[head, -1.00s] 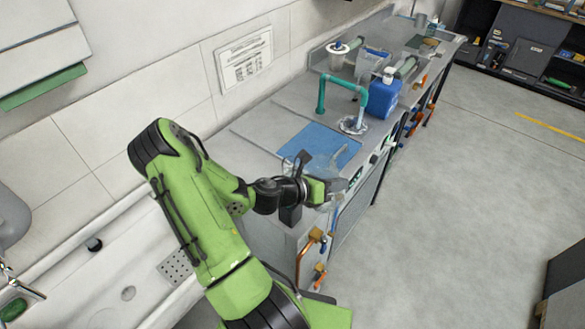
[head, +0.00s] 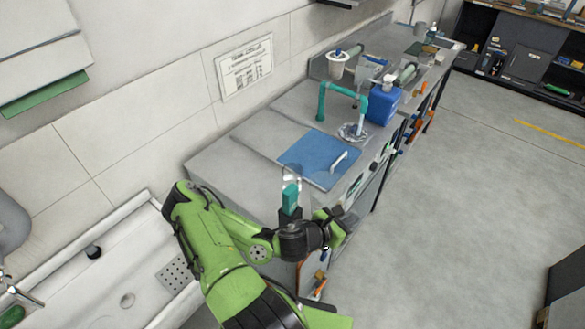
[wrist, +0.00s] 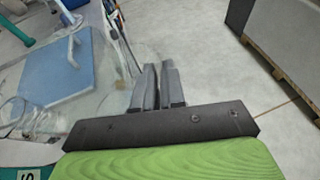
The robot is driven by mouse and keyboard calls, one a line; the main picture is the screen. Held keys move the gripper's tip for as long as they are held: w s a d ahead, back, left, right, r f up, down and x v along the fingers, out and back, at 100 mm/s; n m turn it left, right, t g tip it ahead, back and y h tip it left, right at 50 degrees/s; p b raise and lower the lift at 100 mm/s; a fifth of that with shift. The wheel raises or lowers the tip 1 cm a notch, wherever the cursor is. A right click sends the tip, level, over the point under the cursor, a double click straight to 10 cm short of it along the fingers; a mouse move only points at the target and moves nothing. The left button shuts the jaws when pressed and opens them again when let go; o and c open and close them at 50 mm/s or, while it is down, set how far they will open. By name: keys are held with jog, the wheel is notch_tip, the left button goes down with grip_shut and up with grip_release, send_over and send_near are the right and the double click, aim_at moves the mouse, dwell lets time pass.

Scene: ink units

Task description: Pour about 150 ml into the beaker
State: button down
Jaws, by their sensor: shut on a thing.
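My gripper (head: 336,222) is out by the front edge of the bench. In the wrist view its dark fingers (wrist: 156,88) are close together. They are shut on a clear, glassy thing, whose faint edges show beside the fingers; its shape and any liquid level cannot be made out. A clear glass vessel (wrist: 18,118) stands left of the gripper, near the blue mat. A teal part with a white mark (wrist: 34,173) shows just below it. In the head view the clear vessel's top (head: 291,174) shows above the teal part (head: 291,195), with my wrist partly covering it.
A blue mat (head: 308,158) lies on the grey bench (head: 240,150), with a white handle-like piece (head: 340,160) on it. A teal tap (head: 343,89) and a blue canister (head: 383,104) stand behind. Pipes run along the bench front. Open floor (head: 450,210) lies to the right.

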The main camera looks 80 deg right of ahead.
jog(key=shift+s+a+f+m, duration=0.1)
jog(key=shift+s+f+m, duration=0.05)
jog(key=shift+f+m, duration=0.2)
